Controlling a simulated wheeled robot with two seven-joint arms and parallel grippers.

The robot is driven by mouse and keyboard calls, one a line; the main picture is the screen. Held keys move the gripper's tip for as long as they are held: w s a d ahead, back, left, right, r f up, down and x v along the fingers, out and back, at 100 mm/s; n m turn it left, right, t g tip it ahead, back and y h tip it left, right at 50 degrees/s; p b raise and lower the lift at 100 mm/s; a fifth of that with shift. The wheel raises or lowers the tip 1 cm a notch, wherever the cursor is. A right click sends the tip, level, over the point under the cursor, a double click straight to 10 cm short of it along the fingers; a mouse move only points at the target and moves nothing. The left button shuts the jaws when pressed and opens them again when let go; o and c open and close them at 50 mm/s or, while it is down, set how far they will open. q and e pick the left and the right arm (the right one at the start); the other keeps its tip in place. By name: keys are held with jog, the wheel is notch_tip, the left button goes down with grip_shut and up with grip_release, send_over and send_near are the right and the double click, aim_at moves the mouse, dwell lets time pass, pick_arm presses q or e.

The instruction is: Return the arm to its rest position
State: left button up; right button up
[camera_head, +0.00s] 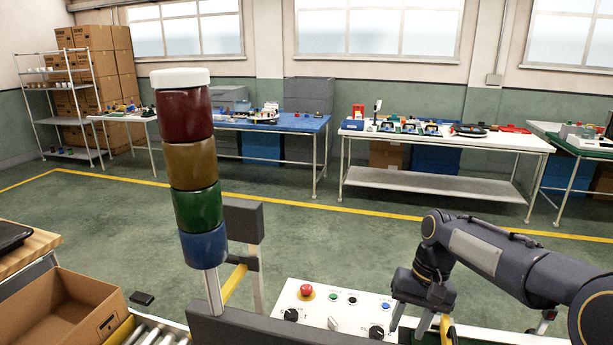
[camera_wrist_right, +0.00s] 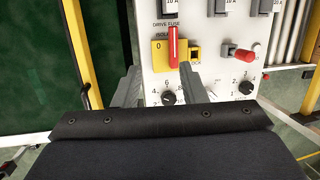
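My right arm comes in from the right in the head view, bent down at the wrist. My right gripper (camera_head: 410,325) points down beside the control panel (camera_head: 318,312). In the right wrist view my right gripper (camera_wrist_right: 160,72) is open, its two grey fingers apart with nothing held between them. Beyond the fingertips is a red rotary handle (camera_wrist_right: 173,46) on a yellow plate, standing upright on a white panel (camera_wrist_right: 215,45). The handle appears clear of the fingers, though its distance is hard to judge. My left arm and gripper are not in view.
A signal tower (camera_head: 187,165) stands left of centre. The control panel carries a red emergency button (camera_head: 306,291) and black knobs. An open cardboard box (camera_head: 62,310) is at the lower left. Worktables (camera_head: 445,185) line the back wall; the green floor between is clear.

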jog(key=s+d+r+t+y, duration=0.15)
jog(key=s+r+t, duration=0.25)
jog(key=s, duration=1)
jog(key=s+a+f+n+t, duration=0.1)
jog(key=s+f+t, duration=0.2)
jog(key=s, duration=0.7)
jog(key=shift+a+f, duration=0.4)
jog(key=shift+f, duration=0.1)
jog(key=shift+h, duration=0.25)
